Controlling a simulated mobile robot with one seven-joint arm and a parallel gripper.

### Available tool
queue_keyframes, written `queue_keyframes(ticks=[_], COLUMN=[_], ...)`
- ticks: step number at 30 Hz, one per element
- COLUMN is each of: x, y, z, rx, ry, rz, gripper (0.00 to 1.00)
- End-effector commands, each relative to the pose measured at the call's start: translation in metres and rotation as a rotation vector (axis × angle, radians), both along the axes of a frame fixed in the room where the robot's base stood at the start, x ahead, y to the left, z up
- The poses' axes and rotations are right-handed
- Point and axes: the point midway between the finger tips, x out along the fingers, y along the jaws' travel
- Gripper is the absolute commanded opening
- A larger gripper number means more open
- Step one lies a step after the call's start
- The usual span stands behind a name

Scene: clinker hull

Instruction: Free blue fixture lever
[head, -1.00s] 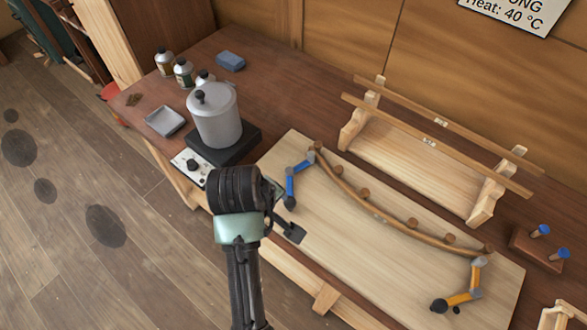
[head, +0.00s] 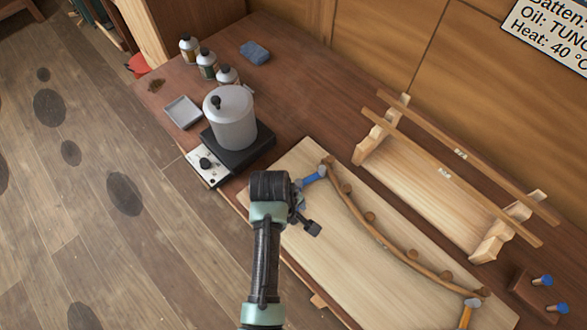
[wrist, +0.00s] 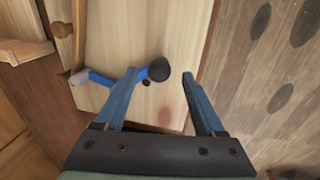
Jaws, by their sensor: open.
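The blue fixture lever (head: 314,175) sits at the left end of the curved batten (head: 372,230) on the pale board (head: 305,262). My arm hides its handle end in the head view. In the wrist view the blue lever (wrist: 103,79) runs toward a round black knob (wrist: 159,69). My gripper (wrist: 158,77) is open, and the knob shows in the gap between its fingertips. I cannot tell whether either finger touches it. An orange fixture lever (head: 468,313) is at the batten's other end, partly cut off by the frame.
A grey lidded pot (head: 231,122) stands on a dark hotplate (head: 248,150) left of the board. A wooden rack (head: 440,185) with long strips is behind it. Bottles (head: 207,64), a shallow tray (head: 183,111) and a blue block (head: 256,52) are farther back.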

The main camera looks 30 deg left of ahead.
Motion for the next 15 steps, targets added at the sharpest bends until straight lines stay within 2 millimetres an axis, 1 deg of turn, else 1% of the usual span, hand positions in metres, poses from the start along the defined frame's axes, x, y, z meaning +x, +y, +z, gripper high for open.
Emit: queue_keyframes(ticks=[3, 6, 10, 15], x=[0.003, 0.005, 0.007, 0.007], y=[-0.001, -0.002, -0.002, -0.002], z=[-0.016, -0.027, -0.035, -0.039], rx=[-0.001, 0.000, 0.001, 0.001], ry=[0.001, 0.000, -0.001, -0.001], rz=[0.000, 0.000, 0.000, 0.000], gripper=[0.71, 0.71, 0.71, 0.71])
